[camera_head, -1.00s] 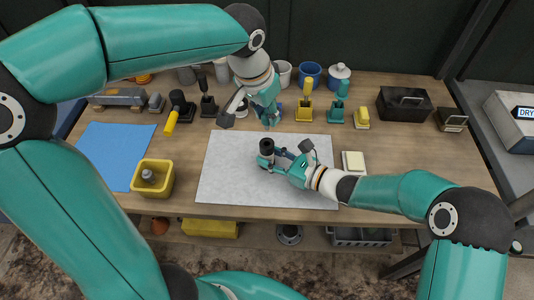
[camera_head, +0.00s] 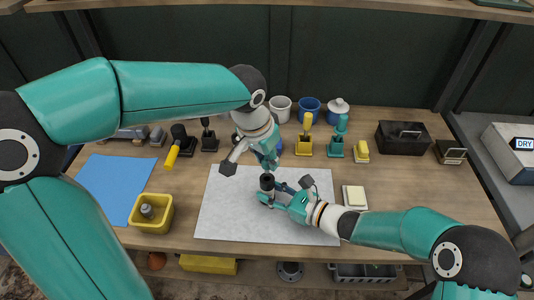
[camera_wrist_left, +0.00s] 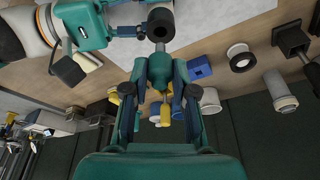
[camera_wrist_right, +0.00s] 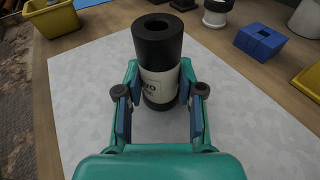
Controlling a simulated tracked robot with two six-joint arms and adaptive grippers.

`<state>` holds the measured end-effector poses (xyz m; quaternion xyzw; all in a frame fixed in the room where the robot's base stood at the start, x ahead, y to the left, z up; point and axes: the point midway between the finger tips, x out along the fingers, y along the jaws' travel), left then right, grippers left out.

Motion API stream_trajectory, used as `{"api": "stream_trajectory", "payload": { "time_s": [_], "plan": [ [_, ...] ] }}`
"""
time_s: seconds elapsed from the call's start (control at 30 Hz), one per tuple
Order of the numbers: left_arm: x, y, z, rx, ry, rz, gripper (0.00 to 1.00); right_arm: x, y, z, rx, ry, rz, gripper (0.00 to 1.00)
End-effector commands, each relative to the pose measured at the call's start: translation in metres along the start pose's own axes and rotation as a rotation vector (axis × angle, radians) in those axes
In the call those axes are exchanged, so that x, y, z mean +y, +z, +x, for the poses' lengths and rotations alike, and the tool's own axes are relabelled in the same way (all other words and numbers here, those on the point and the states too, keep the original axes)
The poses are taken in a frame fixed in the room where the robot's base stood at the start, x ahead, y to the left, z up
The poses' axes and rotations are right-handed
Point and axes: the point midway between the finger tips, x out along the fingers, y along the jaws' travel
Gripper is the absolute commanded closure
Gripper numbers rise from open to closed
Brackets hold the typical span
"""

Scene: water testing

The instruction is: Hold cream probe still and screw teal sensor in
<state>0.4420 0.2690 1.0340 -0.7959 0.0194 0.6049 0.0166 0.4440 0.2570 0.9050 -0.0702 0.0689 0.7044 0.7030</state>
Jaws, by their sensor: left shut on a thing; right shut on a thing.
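The cream probe (camera_wrist_right: 157,86), cream with black ends and an open black top, stands upright over the white mat. My right gripper (camera_wrist_right: 158,102) is shut around its lower part; the probe also shows in the head view (camera_head: 267,184). A teal sensor-like piece (camera_head: 341,124) stands in a teal holder (camera_head: 335,149) at the back.
An empty blue block holder (camera_wrist_right: 262,41) stands behind the mat. A yellow holder (camera_head: 303,146), cups and a black toolbox (camera_head: 404,136) line the back. A yellow bin (camera_head: 151,221) and blue cloth (camera_head: 115,181) lie left. The white mat (camera_head: 222,220) is clear around the probe.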

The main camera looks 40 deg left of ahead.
Motion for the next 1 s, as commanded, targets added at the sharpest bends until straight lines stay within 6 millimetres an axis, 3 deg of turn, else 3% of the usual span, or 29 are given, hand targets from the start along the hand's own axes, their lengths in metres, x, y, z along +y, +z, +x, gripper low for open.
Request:
{"api": "stream_trajectory", "payload": {
  "time_s": [0.3, 1.0],
  "plan": [
    [0.0004, 0.0037, 0.0127, 0.000, 0.000, 0.001, 0.92, 0.0019, -0.0057, 0.0003, 0.011, 0.003, 0.006, 1.00],
    [-0.0001, 0.0034, 0.0128, 0.001, 0.000, 0.001, 0.92, 0.0028, -0.0073, 0.0003, 0.014, 0.004, 0.008, 1.00]
  ]
}}
